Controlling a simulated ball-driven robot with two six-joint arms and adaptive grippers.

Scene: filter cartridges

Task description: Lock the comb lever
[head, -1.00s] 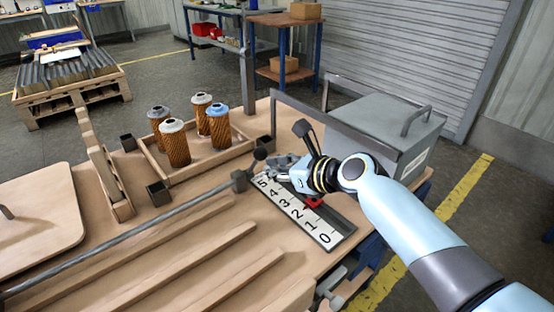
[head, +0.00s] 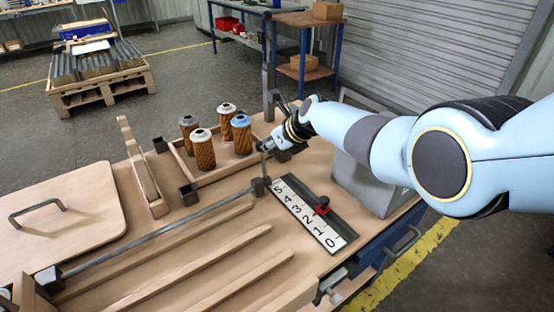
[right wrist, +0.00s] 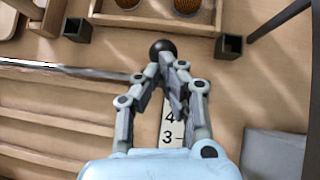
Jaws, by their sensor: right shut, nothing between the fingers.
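The comb lever (head: 262,168) stands up from the right end of a long grey rod (head: 165,228), beside the number scale. Its dark ball knob (right wrist: 163,48) shows in the right wrist view just beyond my fingertips. My right gripper (head: 266,146) is at the top of the lever and partly hides the knob in the head view. In the right wrist view the right gripper (right wrist: 173,64) is shut and empty, its tips close to the knob; I cannot tell whether they touch it. My left gripper is not in view.
A wooden tray (head: 179,162) with several filter cartridges lies behind the lever. The scale (head: 305,212) with a red pointer (head: 322,206) lies to its right. A grey box (head: 362,183) stands under my right arm. Wooden rails (head: 190,272) cover the front.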

